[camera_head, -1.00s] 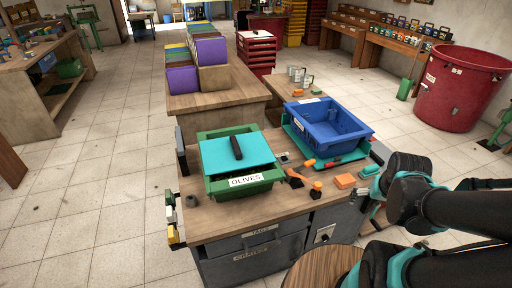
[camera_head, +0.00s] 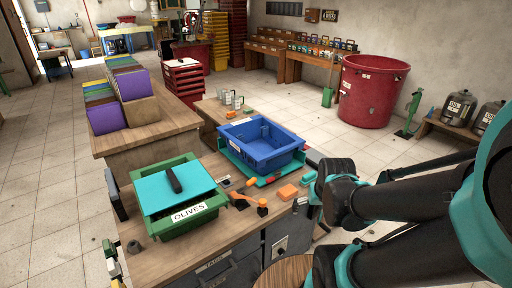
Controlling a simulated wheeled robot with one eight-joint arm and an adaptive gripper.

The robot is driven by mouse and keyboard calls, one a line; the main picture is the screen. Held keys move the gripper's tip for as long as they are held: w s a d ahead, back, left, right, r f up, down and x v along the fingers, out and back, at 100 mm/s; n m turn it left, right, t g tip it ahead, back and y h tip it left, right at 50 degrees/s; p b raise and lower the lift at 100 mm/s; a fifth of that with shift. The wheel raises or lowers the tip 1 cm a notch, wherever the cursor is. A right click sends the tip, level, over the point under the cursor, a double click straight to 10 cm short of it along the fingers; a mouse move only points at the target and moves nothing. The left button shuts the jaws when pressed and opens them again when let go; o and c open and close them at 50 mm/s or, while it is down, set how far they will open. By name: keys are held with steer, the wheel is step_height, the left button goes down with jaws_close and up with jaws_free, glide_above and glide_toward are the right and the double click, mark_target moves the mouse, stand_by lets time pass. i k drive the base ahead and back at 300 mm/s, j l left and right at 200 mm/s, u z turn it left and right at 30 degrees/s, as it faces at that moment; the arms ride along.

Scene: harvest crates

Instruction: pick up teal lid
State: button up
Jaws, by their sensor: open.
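The teal lid (camera_head: 154,191) is a flat square panel with a black bar handle (camera_head: 174,180) standing up at its middle. It rests on the green crate (camera_head: 209,209) labelled OLIVES, at the left of the work table. The lid looks slightly askew, with green crate wall showing behind and in front of it. My dark arm with teal joints reaches in from the right, well apart from the lid. No gripper fingers show in this view.
On the same table (camera_head: 225,240), a blue crate (camera_head: 262,154) stands to the right of the lid. Orange-handled tools (camera_head: 245,203) and an orange block (camera_head: 288,192) lie between the green crate and my arm. A purple-fronted stack (camera_head: 105,118) stands on a bench behind.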

mark_target(158, 193)
steer(key=u, duration=0.4)
steer(key=i+u, duration=0.15)
steer(key=u, duration=0.25)
steer(key=i+u, duration=0.1)
steer(key=u, duration=0.7)
steer(key=i+j, duration=0.05)
